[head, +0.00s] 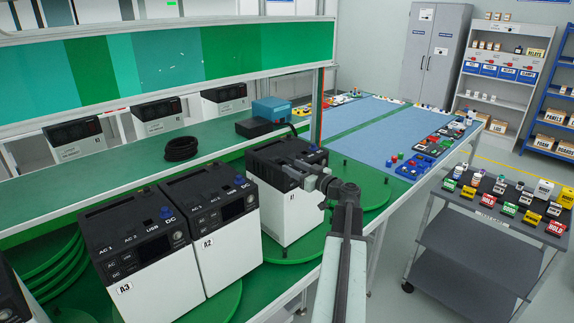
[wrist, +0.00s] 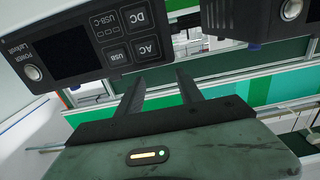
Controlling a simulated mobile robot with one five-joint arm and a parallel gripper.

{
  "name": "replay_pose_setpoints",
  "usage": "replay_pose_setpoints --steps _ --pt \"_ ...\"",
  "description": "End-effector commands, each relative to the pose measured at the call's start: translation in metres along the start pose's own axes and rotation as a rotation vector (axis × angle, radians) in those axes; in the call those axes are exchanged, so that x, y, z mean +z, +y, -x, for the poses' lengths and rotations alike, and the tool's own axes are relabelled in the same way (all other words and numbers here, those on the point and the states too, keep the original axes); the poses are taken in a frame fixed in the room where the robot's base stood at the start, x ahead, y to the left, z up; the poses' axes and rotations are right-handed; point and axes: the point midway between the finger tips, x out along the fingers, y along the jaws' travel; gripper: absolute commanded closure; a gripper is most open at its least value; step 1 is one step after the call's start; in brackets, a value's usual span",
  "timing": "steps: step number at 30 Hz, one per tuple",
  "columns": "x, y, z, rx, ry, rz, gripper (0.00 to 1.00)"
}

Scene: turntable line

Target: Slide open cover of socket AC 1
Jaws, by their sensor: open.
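The nearest unit to my gripper (head: 296,170) is a white and black power unit marked A1 (head: 285,212), standing on a green turntable. My gripper is open at the right part of its dark top. The gripper hides part of that top, and I cannot make out its AC 1 cover. In the wrist view the open fingers (wrist: 160,85) are apart with nothing between them. A dark panel with a display and AC, DC and USB buttons (wrist: 90,45) is beyond them at upper left. I cannot tell whether a finger touches the unit.
Units A2 (head: 222,255) and A3 (head: 155,285) stand to the left, with AC 1 labels on their tops. A green shelf (head: 125,180) behind holds a black cable coil (head: 181,149) and a blue-black box (head: 270,112). A dark cart (head: 480,262) stands at right, with clear floor around it.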

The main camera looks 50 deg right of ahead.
Motion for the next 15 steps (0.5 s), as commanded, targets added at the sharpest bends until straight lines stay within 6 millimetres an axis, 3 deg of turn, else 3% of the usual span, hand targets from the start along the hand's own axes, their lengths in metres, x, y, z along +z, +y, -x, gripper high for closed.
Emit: replay_pose_setpoints --steps 5,10,15 --pt "0.000 0.000 0.000 0.000 0.000 0.000 0.56" --pt "-0.006 0.000 0.004 0.000 -0.012 -0.067 1.00" --pt "-0.022 -0.002 0.023 0.015 -0.079 -0.419 1.00"
